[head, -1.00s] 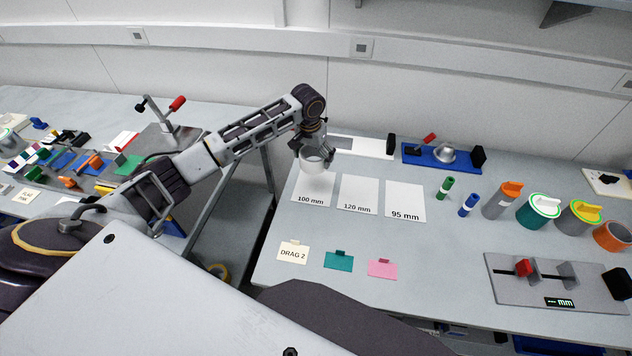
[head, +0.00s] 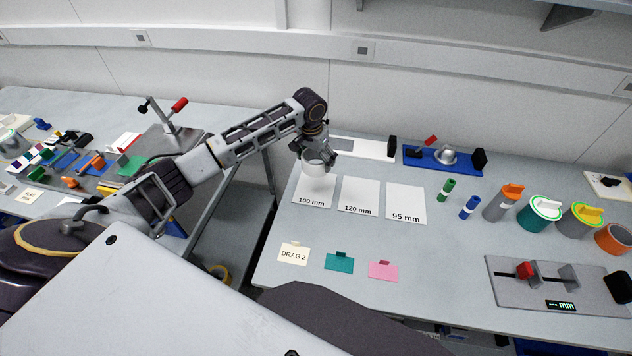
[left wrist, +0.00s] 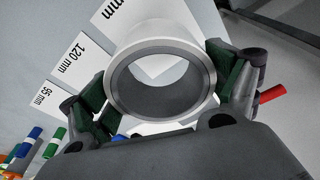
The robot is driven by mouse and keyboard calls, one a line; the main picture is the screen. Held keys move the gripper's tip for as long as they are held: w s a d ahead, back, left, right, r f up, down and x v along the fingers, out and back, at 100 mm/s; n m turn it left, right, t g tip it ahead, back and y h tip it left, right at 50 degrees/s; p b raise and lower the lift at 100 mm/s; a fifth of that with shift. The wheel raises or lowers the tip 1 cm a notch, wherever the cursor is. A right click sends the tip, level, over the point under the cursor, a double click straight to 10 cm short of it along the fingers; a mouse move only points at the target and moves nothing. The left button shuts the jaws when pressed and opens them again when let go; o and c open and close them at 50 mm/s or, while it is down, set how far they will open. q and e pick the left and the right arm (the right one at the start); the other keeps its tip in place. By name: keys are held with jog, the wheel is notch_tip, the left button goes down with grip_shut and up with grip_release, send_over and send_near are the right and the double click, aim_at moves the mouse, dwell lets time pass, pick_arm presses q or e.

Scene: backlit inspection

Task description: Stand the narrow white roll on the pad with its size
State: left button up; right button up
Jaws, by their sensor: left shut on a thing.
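The white roll (head: 314,168) is a short hollow cylinder with a grey inner ring. My left gripper (head: 318,156) is shut on it, and the roll hangs over the upper part of the 100 mm pad (head: 313,192). In the left wrist view the roll (left wrist: 196,62) sits between the two green-padded fingers of my left gripper (left wrist: 161,92), its open end facing the camera. Whether its lower edge touches the pad is hidden. The 120 mm pad (head: 358,194) and the 95 mm pad (head: 405,203) lie to the right, both bare. My right gripper is not in view.
Several coloured cylinders, including a grey one with an orange top (head: 501,204), stand farther right. A grey gauge (head: 552,284) lies front right. Coloured cards, one pink (head: 383,270), lie in front of the pads.

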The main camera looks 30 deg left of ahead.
pick_arm(q)
jog(key=shift+f, duration=2.8)
jog(key=shift+f, duration=1.85)
jog(key=shift+p, duration=0.3)
jog(key=o, duration=1)
jog(key=shift+f, duration=0.15)
jog(key=r, duration=0.4)
jog(key=s+r, duration=0.1)
jog(key=r, duration=0.3)
jog(key=s+r, duration=0.1)
jog(key=r, duration=0.3)
jog(key=shift+a+r, duration=0.1)
jog(key=shift+w, duration=0.1)
